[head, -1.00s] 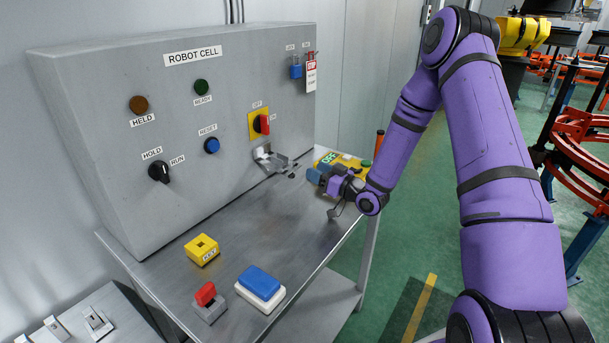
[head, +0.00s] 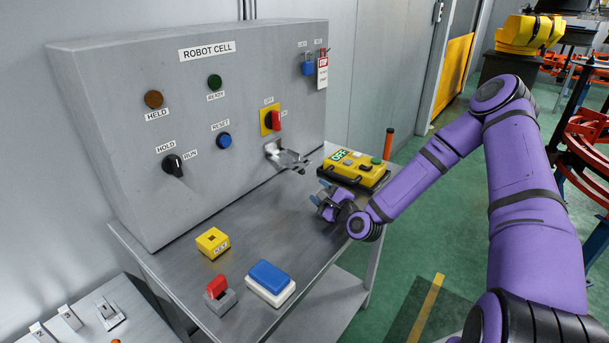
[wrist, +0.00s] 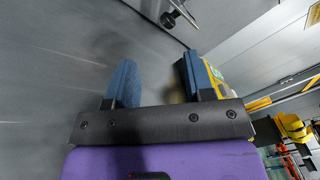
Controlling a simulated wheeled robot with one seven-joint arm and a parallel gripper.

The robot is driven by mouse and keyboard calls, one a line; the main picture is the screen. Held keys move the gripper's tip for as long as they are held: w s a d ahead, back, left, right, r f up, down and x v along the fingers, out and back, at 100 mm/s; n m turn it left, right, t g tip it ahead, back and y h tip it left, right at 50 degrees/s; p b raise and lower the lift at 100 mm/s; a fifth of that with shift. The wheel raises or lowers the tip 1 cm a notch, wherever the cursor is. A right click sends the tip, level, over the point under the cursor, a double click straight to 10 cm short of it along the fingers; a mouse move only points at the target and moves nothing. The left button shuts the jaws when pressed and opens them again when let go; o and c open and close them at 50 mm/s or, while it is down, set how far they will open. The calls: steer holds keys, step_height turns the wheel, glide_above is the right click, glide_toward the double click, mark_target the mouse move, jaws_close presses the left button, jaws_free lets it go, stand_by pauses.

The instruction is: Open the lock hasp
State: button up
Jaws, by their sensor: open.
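A silver metal fitting (head: 287,157), which looks like the lock hasp, sticks out from the grey control panel (head: 120,150) below the red and yellow rotary switch (head: 272,121). Whether it is closed is too small to tell. My gripper (head: 323,193) is open and empty, low over the metal table, to the right of and nearer than the fitting. In the wrist view its blue fingers (wrist: 158,82) stand apart with nothing between them. A metal part (wrist: 175,14) shows at the top of that view, beyond the fingers.
A yellow pendant (head: 355,168) lies on the table just behind my gripper. A blue padlock (head: 307,67) and a red and white tag (head: 322,72) hang at the panel's upper right. A yellow key box (head: 212,242), red switch (head: 216,287) and blue-topped box (head: 270,279) stand in front.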

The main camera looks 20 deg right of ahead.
mark_target(303, 171)
steer(key=m, duration=0.6)
steer(key=shift+s+a+r+m+h, duration=0.1)
steer(key=shift+s+a+m+h, duration=0.1)
steer(key=shift+m+h, duration=0.15)
steer(key=m, duration=0.3)
steer(key=m+h, duration=0.1)
steer(key=m, duration=0.1)
steer(key=shift+r, duration=0.35)
steer(key=x, duration=1)
steer(key=shift+w, duration=0.3)
steer(key=shift+r, duration=0.1)
jaws_close()
